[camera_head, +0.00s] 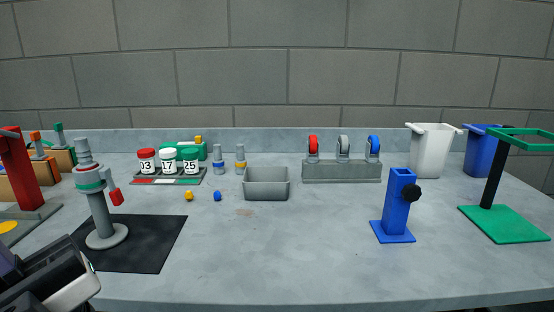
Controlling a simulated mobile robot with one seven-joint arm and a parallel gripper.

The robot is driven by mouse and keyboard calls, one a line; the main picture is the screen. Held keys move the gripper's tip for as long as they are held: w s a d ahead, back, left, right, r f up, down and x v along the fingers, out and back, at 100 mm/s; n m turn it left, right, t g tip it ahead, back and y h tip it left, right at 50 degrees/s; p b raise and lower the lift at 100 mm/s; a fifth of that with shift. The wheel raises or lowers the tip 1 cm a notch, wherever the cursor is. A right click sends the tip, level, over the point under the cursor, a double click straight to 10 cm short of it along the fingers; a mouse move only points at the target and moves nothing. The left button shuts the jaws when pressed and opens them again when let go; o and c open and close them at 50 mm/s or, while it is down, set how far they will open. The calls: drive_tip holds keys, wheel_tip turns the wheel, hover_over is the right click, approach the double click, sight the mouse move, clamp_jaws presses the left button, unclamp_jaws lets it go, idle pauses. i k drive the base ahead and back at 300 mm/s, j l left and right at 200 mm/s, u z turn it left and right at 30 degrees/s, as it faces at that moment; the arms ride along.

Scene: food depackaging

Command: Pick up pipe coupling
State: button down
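No thing is plainly marked as the pipe coupling. A grey upright pipe fitting (101,215) stands on a round foot on a black mat (158,245) at the left. It has a green band, a grey ringed top piece (85,160) that may be the coupling, and a red handle (116,197) on its right side. The fitting leans slightly. My gripper (62,285), black and pale grey, shows partly at the lower left corner, in front of the mat and apart from the fitting. Its fingertips are not clear, and I see nothing held in it.
A grey bin (266,189) sits mid-table. Lidded jars (168,160) stand left of it. A blue post stand (396,210) and green-based stand (500,224) are at the right. A red stand (18,170) is at the far left. The front middle of the table is clear.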

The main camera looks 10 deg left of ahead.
sight(92, 182)
drive_tip(key=u, duration=1.25)
